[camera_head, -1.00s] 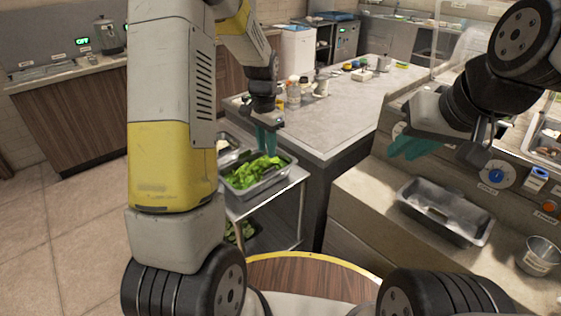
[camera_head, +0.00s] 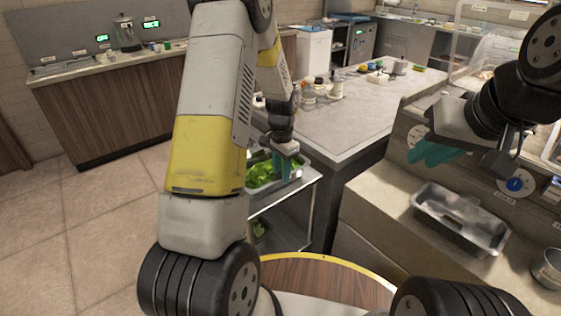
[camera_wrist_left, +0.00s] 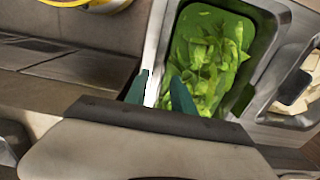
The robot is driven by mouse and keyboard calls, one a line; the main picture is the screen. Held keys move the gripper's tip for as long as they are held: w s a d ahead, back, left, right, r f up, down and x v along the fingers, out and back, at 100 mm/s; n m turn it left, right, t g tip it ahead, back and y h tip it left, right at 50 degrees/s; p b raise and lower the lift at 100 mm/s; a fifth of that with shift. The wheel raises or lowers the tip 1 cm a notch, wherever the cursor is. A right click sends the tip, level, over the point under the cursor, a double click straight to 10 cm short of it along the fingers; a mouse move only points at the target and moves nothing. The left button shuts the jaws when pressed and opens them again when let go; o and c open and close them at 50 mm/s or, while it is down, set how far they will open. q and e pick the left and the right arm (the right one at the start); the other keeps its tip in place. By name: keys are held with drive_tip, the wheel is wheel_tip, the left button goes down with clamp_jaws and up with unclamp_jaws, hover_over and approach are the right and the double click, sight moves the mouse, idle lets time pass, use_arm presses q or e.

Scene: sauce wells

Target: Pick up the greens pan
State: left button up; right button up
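The greens pan, a steel pan of leafy greens, sits on a steel cart; its rim (camera_head: 297,183) shows in the head view, partly hidden by my left arm. In the left wrist view its wall (camera_wrist_left: 268,65) surrounds the bright greens (camera_wrist_left: 210,60). My left gripper (camera_head: 285,165) is pointed down at the pan's edge. In the left wrist view its teal fingers (camera_wrist_left: 160,88) are apart, one on each side of the near rim; contact cannot be told. My right gripper (camera_head: 432,147) is open and empty above the right counter.
A grey-topped island (camera_head: 350,115) with bottles stands behind the cart. Another pan (camera_wrist_left: 295,90) with pale contents sits beside the greens pan. The floor (camera_head: 110,215) at left is clear.

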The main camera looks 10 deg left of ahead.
use_arm(q)
clamp_jaws()
idle(1.3)
